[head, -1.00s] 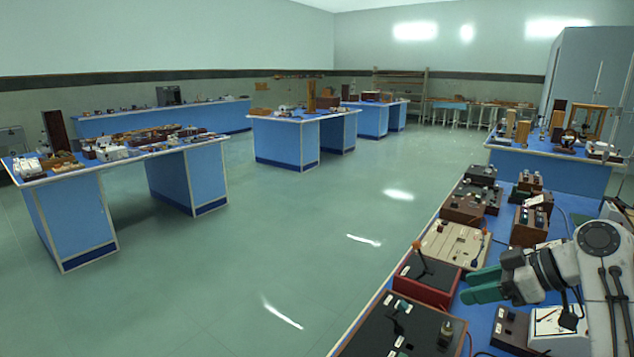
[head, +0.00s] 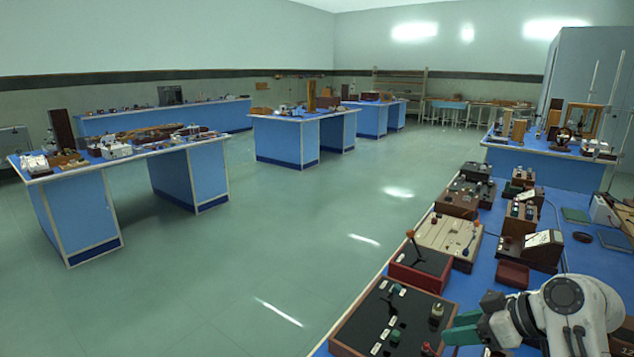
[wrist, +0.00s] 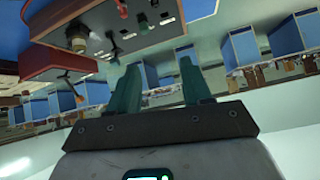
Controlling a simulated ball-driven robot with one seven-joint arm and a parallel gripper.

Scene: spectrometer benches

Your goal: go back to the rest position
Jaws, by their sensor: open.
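My gripper (head: 462,334) is at the lower right of the head view, over the near end of the blue bench. Its green fingers point left, close to the right edge of a dark board (head: 380,318) with knobs and terminals. In the wrist view my gripper (wrist: 160,88) shows two green fingers apart with nothing between them. The same dark board (wrist: 115,50) appears tilted at the top of that view. I cannot tell whether the fingers touch the board.
A red box (head: 420,270) with a lever and a cream panel (head: 448,238) stand farther along the bench. A brown meter box (head: 530,250) and a small red tray (head: 512,274) sit to the right. Open green floor (head: 260,240) lies left of the bench.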

